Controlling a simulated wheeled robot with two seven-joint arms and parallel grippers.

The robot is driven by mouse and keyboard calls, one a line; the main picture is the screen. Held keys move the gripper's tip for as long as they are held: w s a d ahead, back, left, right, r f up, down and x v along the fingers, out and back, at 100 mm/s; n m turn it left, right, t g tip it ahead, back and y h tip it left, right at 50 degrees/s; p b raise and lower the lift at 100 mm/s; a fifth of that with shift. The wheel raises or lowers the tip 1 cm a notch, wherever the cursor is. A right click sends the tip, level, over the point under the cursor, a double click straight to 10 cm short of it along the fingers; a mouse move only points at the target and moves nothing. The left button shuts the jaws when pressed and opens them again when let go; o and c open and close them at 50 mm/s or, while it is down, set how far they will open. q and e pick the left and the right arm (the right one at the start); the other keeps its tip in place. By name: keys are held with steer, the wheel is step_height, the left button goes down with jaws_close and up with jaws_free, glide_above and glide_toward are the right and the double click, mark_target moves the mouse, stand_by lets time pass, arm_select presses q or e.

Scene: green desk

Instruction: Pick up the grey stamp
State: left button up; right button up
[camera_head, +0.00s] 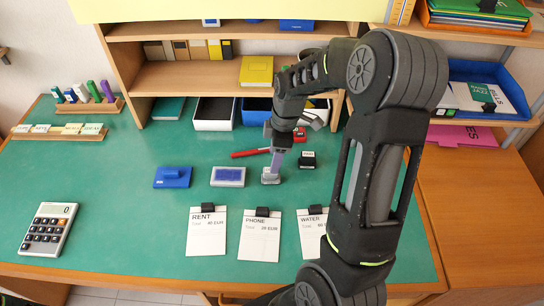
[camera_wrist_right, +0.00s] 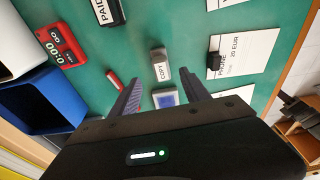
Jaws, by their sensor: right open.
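The grey stamp (camera_head: 270,178) stands on the green desk, right of the open ink pad (camera_head: 228,176). In the right wrist view the grey stamp (camera_wrist_right: 160,64), labelled COPY, appears between and beyond the two finger tips. My right gripper (camera_head: 277,163) reaches down over the desk at the stamp in the head view, and its finger hides part of the stamp's upper side. In the wrist view my right gripper (camera_wrist_right: 161,88) is open, with nothing between its fingers. My left gripper is in neither view.
A black PAID stamp (camera_head: 307,159) stands just right of the gripper. A red device (camera_head: 299,135) and a red pen-like item (camera_head: 250,153) lie behind. A blue pad (camera_head: 172,177) lies left. Clipped bills (camera_head: 261,236) lie in front. Shelf trays (camera_head: 214,113) stand behind.

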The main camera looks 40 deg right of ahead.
steer(key=shift+w+d, duration=0.1)
steer(key=shift+d, duration=0.05)
steer(key=shift+r, duration=0.1)
steer(key=shift+a+f+b, duration=0.2)
steer(key=shift+f+b, duration=0.45)
steer(key=shift+f, duration=0.3)
steer(key=shift+a+f, duration=0.1)
steer(key=shift+f, duration=0.25)
steer(key=f+b, duration=0.2)
steer(key=f, duration=0.1)
steer(key=f+b, duration=0.1)
steer(key=f, duration=0.1)
steer(key=shift+w+a+f, duration=0.15)
steer(key=shift+w+a, duration=0.05)
steer(key=shift+a, duration=0.2)
